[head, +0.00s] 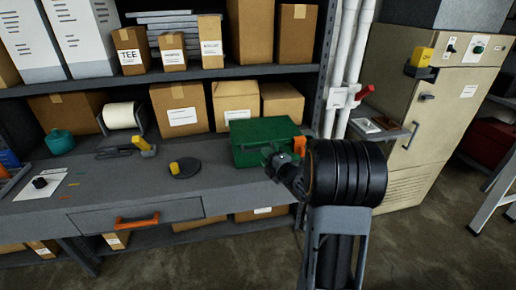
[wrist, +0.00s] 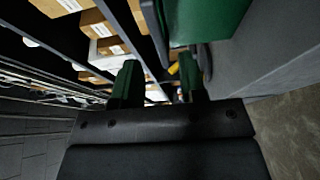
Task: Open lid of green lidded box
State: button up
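The green lidded box (head: 262,133) stands on the right part of the grey workbench, and its lid looks shut. My gripper (head: 274,160) is at the front right of the box, close to its front face; I cannot tell whether it touches. In the wrist view, the green box (wrist: 212,18) fills the upper right, beyond the fingers. There my gripper (wrist: 158,82) shows two green fingers standing apart with nothing between them. My arm hides part of the bench to the right of the box.
A small orange thing (head: 300,145) is at the box's right side. A dark round dish (head: 184,170) and a yellow-handled tool (head: 144,147) lie to the left on the bench. Cardboard boxes (head: 180,108) line the shelf behind. A beige cabinet (head: 432,120) stands at right.

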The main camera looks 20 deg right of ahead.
aim_at(258, 150)
jog(key=shift+w+a+p, duration=0.2)
jog(key=shift+w, duration=0.7)
jog(key=shift+w+a+p, duration=0.15)
jog(key=shift+w, duration=0.8)
jog(key=shift+w+a+p, duration=0.2)
jog(key=shift+w, duration=0.7)
grip_shut()
